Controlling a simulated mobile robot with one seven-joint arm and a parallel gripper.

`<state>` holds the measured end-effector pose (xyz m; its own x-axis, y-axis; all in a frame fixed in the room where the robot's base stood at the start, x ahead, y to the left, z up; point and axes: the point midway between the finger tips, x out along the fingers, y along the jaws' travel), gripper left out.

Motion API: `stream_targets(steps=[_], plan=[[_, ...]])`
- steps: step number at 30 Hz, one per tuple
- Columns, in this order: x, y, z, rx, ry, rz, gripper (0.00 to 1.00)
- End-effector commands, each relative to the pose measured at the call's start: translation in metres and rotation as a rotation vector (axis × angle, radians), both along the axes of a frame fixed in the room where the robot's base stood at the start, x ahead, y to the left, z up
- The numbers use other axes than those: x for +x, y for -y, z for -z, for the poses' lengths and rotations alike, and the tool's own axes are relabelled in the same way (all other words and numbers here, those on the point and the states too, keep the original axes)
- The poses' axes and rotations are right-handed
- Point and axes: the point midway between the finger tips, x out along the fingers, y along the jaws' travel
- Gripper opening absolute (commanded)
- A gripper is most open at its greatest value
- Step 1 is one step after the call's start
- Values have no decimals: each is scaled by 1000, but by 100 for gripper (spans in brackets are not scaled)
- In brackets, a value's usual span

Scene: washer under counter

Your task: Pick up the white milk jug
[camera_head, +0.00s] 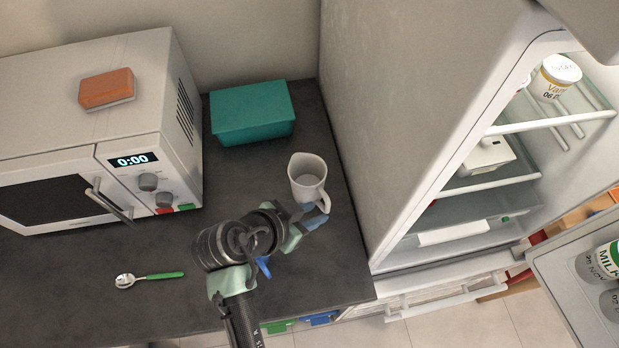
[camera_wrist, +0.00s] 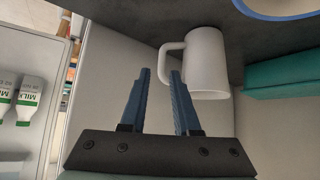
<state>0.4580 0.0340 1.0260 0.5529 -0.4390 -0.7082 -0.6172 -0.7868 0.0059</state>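A white jug (camera_head: 308,172) with a side handle stands upright on the dark counter, right of the teal box. It also shows in the wrist view (camera_wrist: 207,62), with its handle on the left side. My gripper (camera_head: 315,213) is just in front of the jug, at the handle. In the wrist view its two blue fingers (camera_wrist: 160,72) are apart. The handle lies by the right fingertip, which covers its lower end; I cannot tell whether they touch. No object is clamped between the fingers.
A microwave (camera_head: 80,130) with a sponge (camera_head: 106,88) on top stands left. A teal box (camera_head: 252,112) sits behind the jug. A spoon (camera_head: 150,277) lies at front left. The open fridge (camera_head: 440,130) rises close on the right, with milk bottles (camera_head: 600,262) in its door.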

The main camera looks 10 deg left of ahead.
Motion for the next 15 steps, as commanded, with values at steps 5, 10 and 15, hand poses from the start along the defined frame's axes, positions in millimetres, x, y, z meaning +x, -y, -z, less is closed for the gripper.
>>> stream_targets(steps=[5, 10, 15], plan=[[19, 14, 21, -1, 1, 1, 30], [28, 21, 32, 2, 3, -1, 30], [33, 24, 37, 2, 4, -1, 30]])
